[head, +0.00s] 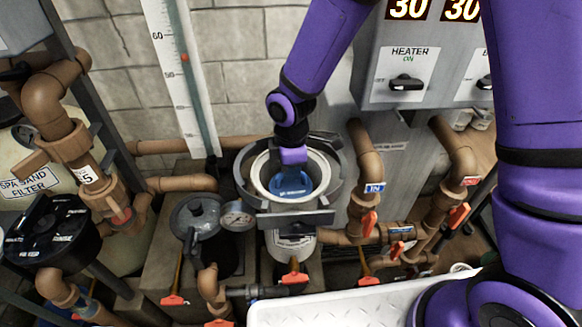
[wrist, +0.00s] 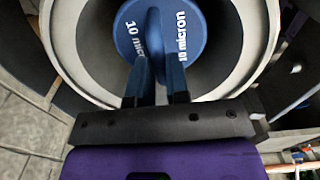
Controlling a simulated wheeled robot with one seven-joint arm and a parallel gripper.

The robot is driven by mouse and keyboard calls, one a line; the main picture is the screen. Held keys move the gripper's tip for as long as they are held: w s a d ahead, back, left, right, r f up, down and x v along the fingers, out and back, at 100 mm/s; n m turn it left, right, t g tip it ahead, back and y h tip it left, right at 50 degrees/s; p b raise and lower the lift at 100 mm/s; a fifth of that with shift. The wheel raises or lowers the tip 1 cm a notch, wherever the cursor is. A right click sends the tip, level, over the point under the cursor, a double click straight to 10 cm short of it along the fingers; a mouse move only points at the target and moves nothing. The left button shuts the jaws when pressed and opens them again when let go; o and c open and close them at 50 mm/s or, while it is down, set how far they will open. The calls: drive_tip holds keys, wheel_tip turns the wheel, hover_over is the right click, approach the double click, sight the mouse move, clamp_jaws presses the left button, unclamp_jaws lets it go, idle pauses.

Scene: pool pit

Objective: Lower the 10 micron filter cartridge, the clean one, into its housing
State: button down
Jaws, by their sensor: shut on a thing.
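The 10 micron cartridge shows as a blue round cap (head: 293,189) inside the open mouth of a housing with a pale rim (head: 325,178). In the wrist view the cap (wrist: 185,38) reads "10 micron" and lies inside the pale rim (wrist: 252,72), with a dark gap around it. My gripper (head: 292,168) reaches down into the mouth from above. Its fingers (wrist: 158,72) are shut on the upright middle part of the cap. The cartridge body below the cap is hidden, so its cleanness and depth cannot be told.
A grey collar surrounds the housing mouth. A pressure gauge (head: 237,215) and a grey lidded pot (head: 203,218) stand close on the left. Brown pipes (head: 364,165) with orange valve handles stand on the right. A heater control box (head: 415,65) is behind. A white surface (head: 350,309) is in front.

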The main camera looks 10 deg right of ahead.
drive_tip(key=c, duration=1)
unclamp_jaws()
wheel_tip(320, 180, up, 12)
idle(1.5)
